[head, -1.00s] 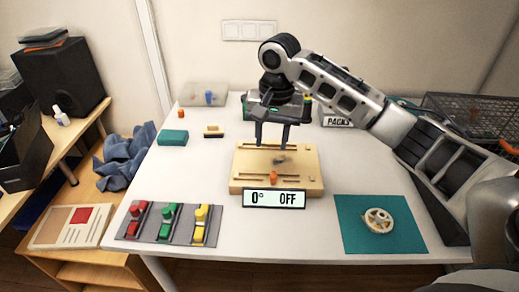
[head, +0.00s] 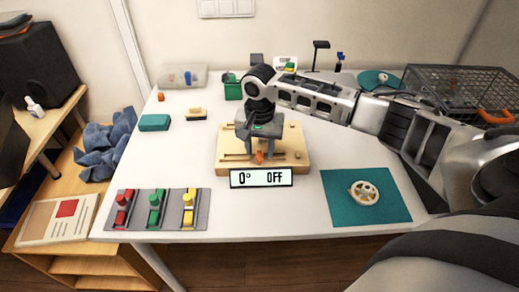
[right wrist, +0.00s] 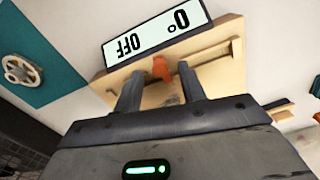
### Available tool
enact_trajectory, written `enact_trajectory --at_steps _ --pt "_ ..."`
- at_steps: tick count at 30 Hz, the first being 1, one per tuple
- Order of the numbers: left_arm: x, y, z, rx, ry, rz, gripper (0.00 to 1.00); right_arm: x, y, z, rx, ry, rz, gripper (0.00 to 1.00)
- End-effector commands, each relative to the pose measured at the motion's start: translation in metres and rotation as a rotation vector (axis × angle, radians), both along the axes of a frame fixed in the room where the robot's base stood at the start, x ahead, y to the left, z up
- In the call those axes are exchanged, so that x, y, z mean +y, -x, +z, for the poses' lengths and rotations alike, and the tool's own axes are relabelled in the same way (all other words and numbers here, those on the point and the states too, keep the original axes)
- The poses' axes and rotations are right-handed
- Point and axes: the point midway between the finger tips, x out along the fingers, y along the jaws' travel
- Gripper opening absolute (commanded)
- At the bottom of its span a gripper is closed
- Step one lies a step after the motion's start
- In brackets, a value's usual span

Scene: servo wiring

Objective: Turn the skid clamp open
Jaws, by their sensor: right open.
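The wooden skid (head: 296,145) lies on the white table, with a display (head: 261,178) reading 0° OFF at its front edge. The orange clamp knob (head: 259,158) is on the skid, just behind the display. My right gripper (head: 261,150) is low over the skid, partly covering it. In the right wrist view the orange clamp knob (right wrist: 161,68) shows between and just beyond the open fingertips (right wrist: 159,82). The fingers are apart and hold nothing; whether they touch the knob I cannot tell. My left gripper is not in view.
Red, green and yellow switches (head: 155,208) stand on a grey panel at the front left. A teal mat (head: 390,205) with a cream wheel (head: 363,193) lies at the front right. A wire basket (head: 455,90) stands at the back right. Teal and yellowish blocks lie back left.

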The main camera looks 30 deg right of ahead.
Motion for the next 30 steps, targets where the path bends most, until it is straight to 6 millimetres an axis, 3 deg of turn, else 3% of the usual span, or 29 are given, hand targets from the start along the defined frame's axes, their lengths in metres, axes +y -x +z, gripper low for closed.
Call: enact_trajectory --at_steps 4,13,18,30 --pt "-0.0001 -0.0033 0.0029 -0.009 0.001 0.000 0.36 0.0000 0.0000 -0.0103 -0.001 -0.001 0.001 0.41" --pt "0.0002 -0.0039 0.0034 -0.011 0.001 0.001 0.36 -0.0001 -0.0001 -0.0124 -0.001 0.000 0.001 0.41" --pt "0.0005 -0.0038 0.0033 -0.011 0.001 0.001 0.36 -0.0001 -0.0001 -0.0122 -0.001 0.000 0.001 0.00" --pt "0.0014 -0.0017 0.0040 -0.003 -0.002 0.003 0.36 -0.0003 0.0000 -0.0111 0.001 -0.001 0.050 0.00"
